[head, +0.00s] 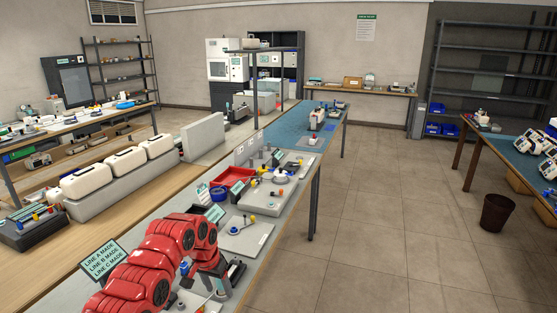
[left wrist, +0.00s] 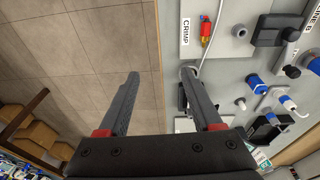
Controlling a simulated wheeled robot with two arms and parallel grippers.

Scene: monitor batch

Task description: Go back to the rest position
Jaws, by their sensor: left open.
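My left arm, red and jointed, reaches in from the bottom left of the head view. Its dark gripper (head: 227,278) is over the near part of the long workbench (head: 262,262). In the left wrist view the left gripper (left wrist: 160,88) has its two grey fingers wide apart with nothing between them. One finger is over the floor side and the other over the bench edge beside a grey board (left wrist: 222,75). My right gripper is not in view.
A CRIMP label (left wrist: 185,32) and a red-and-yellow part (left wrist: 206,31) sit near the fingers, with a pale cable close by. A line sign (head: 101,261) stands left of my arm. Open floor (head: 390,220) lies right of the bench; a dark bin (head: 496,213) stands there.

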